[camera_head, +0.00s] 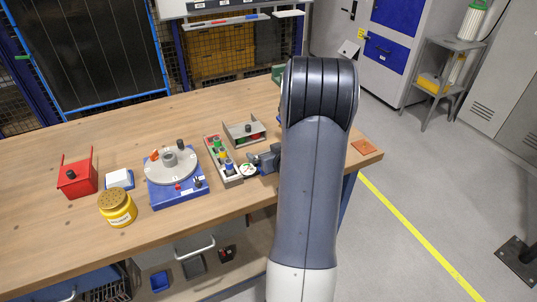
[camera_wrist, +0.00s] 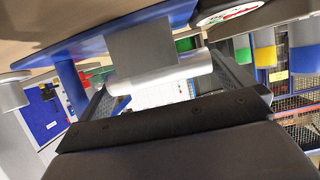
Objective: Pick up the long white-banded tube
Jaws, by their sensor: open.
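My gripper (camera_head: 264,161) is low over the bench, just right of the tube rack (camera_head: 236,180), partly hidden by my arm. In the wrist view my gripper (camera_wrist: 163,82) is open, its two dark fingers spread. A plain silver cylinder (camera_wrist: 158,74) shows crosswise between them, with a grey block (camera_wrist: 140,43) behind it; I cannot tell whether the fingers touch it. The rack holds several short tubes in green, yellow and blue. Coloured tubes (camera_wrist: 265,55) also show at the right of the wrist view. I cannot make out which tube is long and white-banded.
A rotary jig with a grey disc (camera_head: 170,168) on a blue base stands left of the rack. A grey bin (camera_head: 236,128) is behind the rack. A round dial (camera_head: 248,170) lies close to my gripper.

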